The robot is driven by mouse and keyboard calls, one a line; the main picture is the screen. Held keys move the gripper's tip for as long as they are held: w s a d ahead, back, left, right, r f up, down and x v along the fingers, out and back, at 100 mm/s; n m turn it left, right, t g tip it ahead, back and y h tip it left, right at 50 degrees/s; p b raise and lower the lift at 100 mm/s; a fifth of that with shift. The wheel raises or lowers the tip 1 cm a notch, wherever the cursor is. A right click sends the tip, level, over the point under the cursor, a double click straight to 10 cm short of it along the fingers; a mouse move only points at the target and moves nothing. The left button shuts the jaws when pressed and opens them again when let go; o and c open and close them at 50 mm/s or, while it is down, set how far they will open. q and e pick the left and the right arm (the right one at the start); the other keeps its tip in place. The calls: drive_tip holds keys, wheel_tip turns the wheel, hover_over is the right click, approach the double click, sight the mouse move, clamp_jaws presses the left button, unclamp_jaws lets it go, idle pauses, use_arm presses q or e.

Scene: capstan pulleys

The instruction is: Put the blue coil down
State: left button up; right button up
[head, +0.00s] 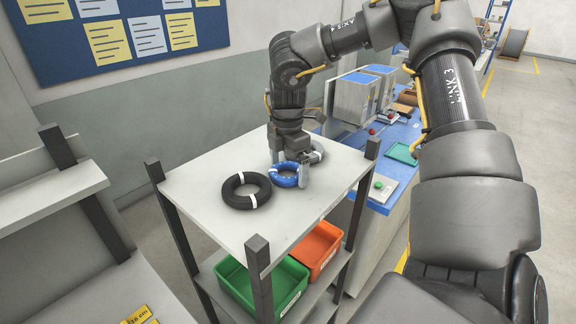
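The blue coil (284,181) with white bands is at the middle of the top board of a grey rack (210,199). It lies flat on the board or just above it; I cannot tell which. My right gripper (290,169) points down at the coil, with one finger at its right side and the other at its back. The fingers are apart with part of the coil between them. Whether they press on it is unclear. The gripper hides the coil's back part. My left gripper is not in view.
A black coil (236,200) lies left of the blue one, and a white-grey coil (317,153) lies behind right, partly hidden. Dark corner posts (258,262) rise above the board. Green (287,284) and orange (318,244) bins stand below. The board's front is clear.

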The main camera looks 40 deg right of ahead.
drive_tip(key=shift+r, duration=0.1)
drive_tip(key=shift+r+p, duration=0.25)
drive_tip(key=shift+p, duration=0.15)
wheel_tip(320, 180, up, 12)
drive_tip(key=b, duration=0.2)
drive_tip(key=shift+f, duration=0.15)
drive_tip(key=shift+s, duration=0.1)
